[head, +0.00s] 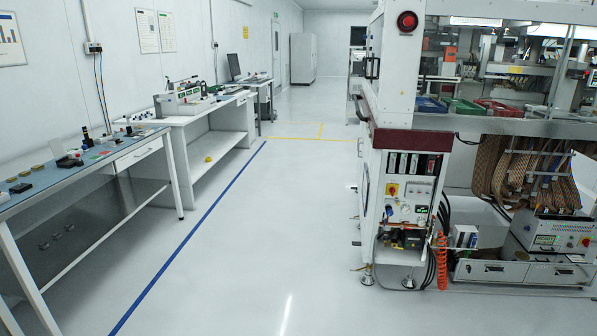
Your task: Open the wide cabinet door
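The test handler (400,142), a large white machine with a dark red band, stands at the right. The end of its lower cabinet facing me shows connectors, a panel with a red button on yellow (392,190) and an open recess with equipment. Its left side is seen very obliquely, with dark handles (372,68) on the upper part. A white cabinet (303,58) stands far off at the back wall. I cannot tell which surface is the wide cabinet door, and no door is visibly standing open. Neither of my grippers is in view.
Workbenches (205,112) with instruments line the left wall. A blue floor line (190,235) runs beside them. The aisle between benches and machine is clear. An orange coiled hose (442,262), black cables and drawers (490,271) are low at the right.

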